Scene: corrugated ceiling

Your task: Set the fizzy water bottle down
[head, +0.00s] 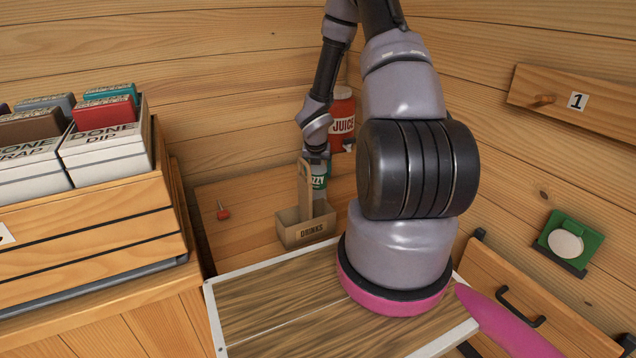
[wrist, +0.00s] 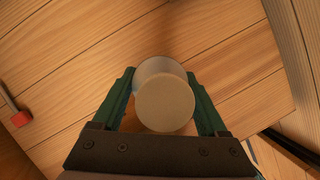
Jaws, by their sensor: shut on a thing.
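The fizzy water bottle (head: 319,183) has a green label and a pale top. My gripper (head: 316,153) is shut on it from above. In the wrist view the bottle's round, pale top (wrist: 165,103) sits between the two green fingers of my gripper (wrist: 161,74). A wooden drinks caddy (head: 306,231) with a tall handle stands in front of the bottle in the head view. The handle and caddy hide part of the bottle, including its base. I cannot tell whether the bottle is in the caddy or behind it, or whether it touches a surface.
A red juice bottle (head: 342,122) stands close behind my gripper. A small red-ended peg (head: 222,212) is left of the caddy. A wooden crate (head: 95,230) with labelled boxes stands at the left. A wooden-topped, pale-edged surface (head: 270,310) lies in front.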

